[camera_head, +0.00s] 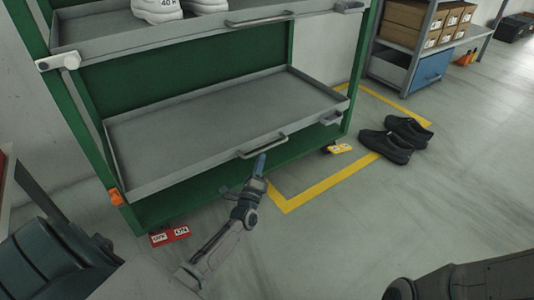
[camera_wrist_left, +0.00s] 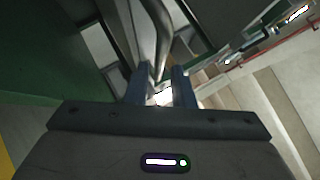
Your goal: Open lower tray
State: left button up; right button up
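The lower tray (camera_head: 220,115) is an empty grey tray with low walls in a green rack, with a bar handle (camera_head: 263,147) on its front. My left gripper (camera_head: 261,165) is at this handle, pointing up at it from the front. In the left wrist view, the two dark fingers (camera_wrist_left: 161,88) stand apart. The grey handle bar (camera_wrist_left: 163,40) runs down toward the gap between their tips. I see no clear contact on both sides of the bar. My right gripper is out of view.
The upper tray (camera_head: 190,30) holds white shoes (camera_head: 158,8). Black shoes (camera_head: 393,138) lie on the floor to the right, near yellow floor tape (camera_head: 325,185). A shelf with boxes (camera_head: 412,22) stands behind right. Open floor lies in front.

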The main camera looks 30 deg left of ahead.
aim_at(263, 150)
pick_arm(q)
jog(key=b+x, duration=0.1)
jog(key=x, duration=0.3)
jog(key=shift+b, duration=0.3)
jog(key=shift+w+a+r, duration=0.2)
jog(key=shift+w+r, duration=0.05)
jog(key=shift+w, duration=0.25)
grip_shut()
